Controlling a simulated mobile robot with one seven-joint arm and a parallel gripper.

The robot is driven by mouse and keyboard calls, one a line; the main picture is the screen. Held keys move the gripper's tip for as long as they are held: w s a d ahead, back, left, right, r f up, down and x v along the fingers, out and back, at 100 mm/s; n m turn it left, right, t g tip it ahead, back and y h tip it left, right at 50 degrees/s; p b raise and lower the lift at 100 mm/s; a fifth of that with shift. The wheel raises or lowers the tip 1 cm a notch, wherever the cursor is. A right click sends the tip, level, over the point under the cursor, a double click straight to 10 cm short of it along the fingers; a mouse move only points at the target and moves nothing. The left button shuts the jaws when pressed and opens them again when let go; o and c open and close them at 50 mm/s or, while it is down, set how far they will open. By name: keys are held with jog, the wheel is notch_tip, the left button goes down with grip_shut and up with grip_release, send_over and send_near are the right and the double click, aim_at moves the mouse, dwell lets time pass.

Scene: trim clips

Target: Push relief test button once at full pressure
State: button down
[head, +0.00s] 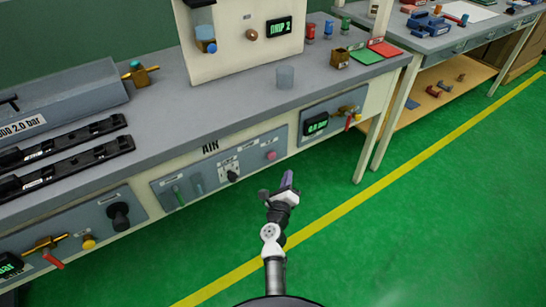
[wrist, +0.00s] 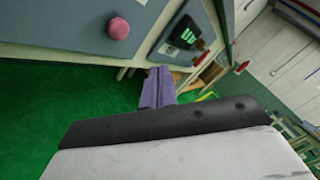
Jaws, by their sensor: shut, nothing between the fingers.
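A round pink button (head: 271,155) sits on the grey AIR panel (head: 218,165) on the bench front. The small label above it is too small to read, so I cannot tell whether it is the relief test button. The pink button also shows in the wrist view (wrist: 118,28), up and left of the fingers. A yellow knob or button (head: 89,241) is on another panel at the lower left. My gripper (head: 288,179) has purple fingers, shut and empty, in front of and slightly below the pink button, apart from it. The fingers also show in the wrist view (wrist: 158,87).
The green floor in front is free.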

jog(key=w+a, duration=0.3)
jog(key=w, duration=0.2)
jog(key=shift+a, duration=0.35)
jog(key=shift+w, duration=0.1)
dwell(1.7)
jog(key=shift+w+a, duration=0.25)
jog(key=shift+w+a, duration=0.3)
jog(key=shift+w, duration=0.15)
dwell(0.7)
jog(key=shift+s, duration=0.1)
jog(key=shift+s+d, duration=0.55)
jog(key=shift+s, duration=0.15)
jog(key=shift+s+d, duration=0.75)
jog(key=shift+s, duration=0.25)
jog(key=shift+s+d, duration=0.75)
jog(key=shift+s, duration=0.25)
